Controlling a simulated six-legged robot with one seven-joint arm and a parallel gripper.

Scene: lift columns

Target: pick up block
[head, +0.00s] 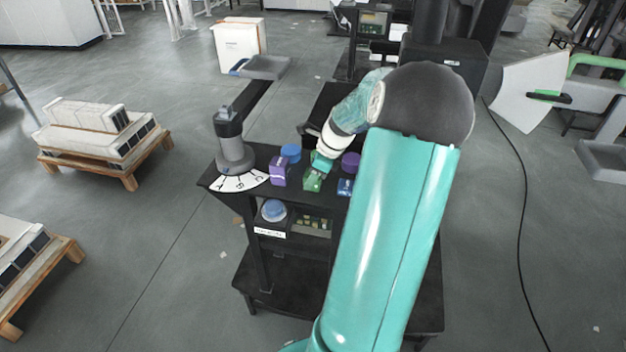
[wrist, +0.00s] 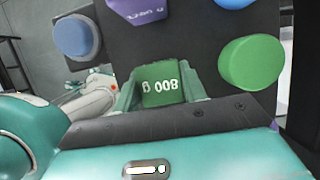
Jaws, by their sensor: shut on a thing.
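A green block (wrist: 160,85) with white lettering sits between the two teal fingers of my gripper (wrist: 160,93) in the wrist view. The fingers are shut on its sides. In the head view a green block (head: 313,180) is near the front edge of the black table, just below my teal gripper (head: 321,164). My arm comes down over the table from the right and hides part of it. Whether the block touches the table is hard to tell.
A purple block (head: 278,171) stands to the left and a blue block (head: 345,187) to the right. Blue (head: 291,152) and purple (head: 351,160) round pieces are behind. A grey lever column (head: 234,145) with a lettered dial stands at the table's left end.

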